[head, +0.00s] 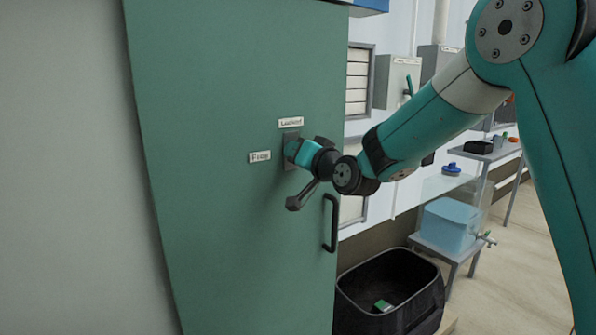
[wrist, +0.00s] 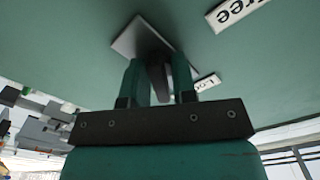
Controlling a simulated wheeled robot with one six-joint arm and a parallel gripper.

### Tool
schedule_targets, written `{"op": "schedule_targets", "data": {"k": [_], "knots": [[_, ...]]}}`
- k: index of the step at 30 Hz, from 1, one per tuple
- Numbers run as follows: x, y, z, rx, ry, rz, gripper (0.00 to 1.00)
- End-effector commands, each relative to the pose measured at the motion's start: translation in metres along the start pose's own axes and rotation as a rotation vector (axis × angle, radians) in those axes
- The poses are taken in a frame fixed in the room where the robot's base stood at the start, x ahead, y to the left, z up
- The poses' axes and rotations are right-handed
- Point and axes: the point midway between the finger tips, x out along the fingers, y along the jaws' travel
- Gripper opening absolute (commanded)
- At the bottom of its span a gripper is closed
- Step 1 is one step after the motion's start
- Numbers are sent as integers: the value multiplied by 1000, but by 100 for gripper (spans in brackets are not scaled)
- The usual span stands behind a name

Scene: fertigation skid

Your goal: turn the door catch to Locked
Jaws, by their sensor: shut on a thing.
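The green cabinet door (head: 230,225) fills the middle of the head view. The door catch has a grey backing plate (head: 290,135), and its dark handle (wrist: 159,78) shows between my fingers in the wrist view. A "Locked" label (head: 291,122) sits above the catch and a "Free" label (head: 260,156) to its left. My gripper (head: 292,151) is shut on the catch handle, one teal finger (wrist: 184,76) on each side. My gripper hides most of the catch in the head view, so I cannot tell which label the handle points to.
A black door pull (head: 331,223) is below right of the catch. A black open bin (head: 354,297) with a small green item (head: 382,306) stands beside the cabinet. A bench with a blue-filled clear tank (head: 450,222) is further right.

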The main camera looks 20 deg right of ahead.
Motion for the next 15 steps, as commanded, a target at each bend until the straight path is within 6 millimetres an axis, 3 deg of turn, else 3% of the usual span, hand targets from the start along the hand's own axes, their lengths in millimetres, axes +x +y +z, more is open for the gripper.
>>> {"op": "schedule_targets", "data": {"k": [1, 15], "knots": [[0, 4, 7, -46, 1, 0, 2], [0, 3, 4, -428, -1, 1, 2]]}}
